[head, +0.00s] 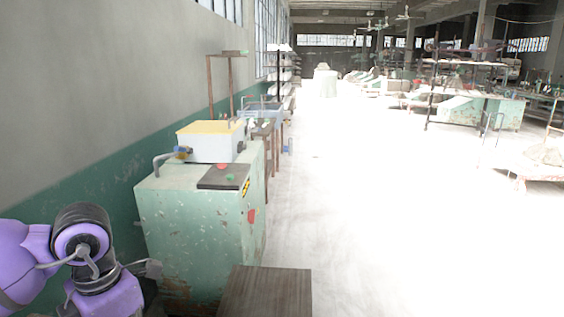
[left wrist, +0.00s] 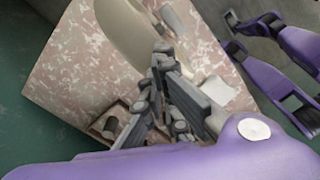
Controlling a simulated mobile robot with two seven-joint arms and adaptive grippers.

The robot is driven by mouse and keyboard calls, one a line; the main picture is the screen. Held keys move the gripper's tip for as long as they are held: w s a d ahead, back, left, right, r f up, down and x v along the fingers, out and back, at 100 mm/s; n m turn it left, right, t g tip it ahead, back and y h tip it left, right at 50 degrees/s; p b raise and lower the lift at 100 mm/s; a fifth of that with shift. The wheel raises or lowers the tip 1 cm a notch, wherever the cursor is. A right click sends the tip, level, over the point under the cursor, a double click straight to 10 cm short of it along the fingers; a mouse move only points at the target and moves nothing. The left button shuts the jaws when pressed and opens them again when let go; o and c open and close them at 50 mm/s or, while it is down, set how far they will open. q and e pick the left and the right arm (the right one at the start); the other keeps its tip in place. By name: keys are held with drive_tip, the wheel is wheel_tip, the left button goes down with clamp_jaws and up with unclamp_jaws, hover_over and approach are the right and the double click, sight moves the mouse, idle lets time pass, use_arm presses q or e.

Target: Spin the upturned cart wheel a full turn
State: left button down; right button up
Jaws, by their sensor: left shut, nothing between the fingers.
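I cannot make out a cart wheel for certain in either view. In the left wrist view a smooth beige curved body (left wrist: 125,32) lies over a pinkish speckled surface (left wrist: 75,62); I cannot tell whether it belongs to the cart. My left gripper (left wrist: 160,62) is shut and empty in front of these, with its fingertips near the beige body. Contact cannot be told. In the head view my left arm is at the lower left, and its gripper is not clearly visible. My right gripper is in neither view.
A worn green cabinet (head: 190,215) stands right of my left arm, with a yellow-topped white box (head: 211,148) on it. A dark wooden top (head: 264,292) is at the bottom. A small open box (left wrist: 119,110) lies below the beige body. The bright floor (head: 390,230) is clear.

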use_arm(q)
drive_tip(key=shift+f, duration=0.35)
drive_tip(key=w, duration=0.1)
drive_tip(key=w+b, duration=0.1)
drive_tip(key=w, duration=0.1)
drive_tip(key=w+b, duration=0.1)
drive_tip(key=w, duration=0.1)
drive_tip(key=shift+d+f, duration=0.2)
drive_tip(key=shift+d, duration=0.05)
drive_tip(key=shift+w+r, duration=0.1)
drive_tip(key=shift+w, duration=0.15)
drive_tip(key=r, duration=0.1)
drive_tip(key=w+r, duration=0.1)
drive_tip(key=r, duration=0.1)
drive_tip(key=shift+p, duration=0.4)
drive_tip(key=shift+f, duration=0.1)
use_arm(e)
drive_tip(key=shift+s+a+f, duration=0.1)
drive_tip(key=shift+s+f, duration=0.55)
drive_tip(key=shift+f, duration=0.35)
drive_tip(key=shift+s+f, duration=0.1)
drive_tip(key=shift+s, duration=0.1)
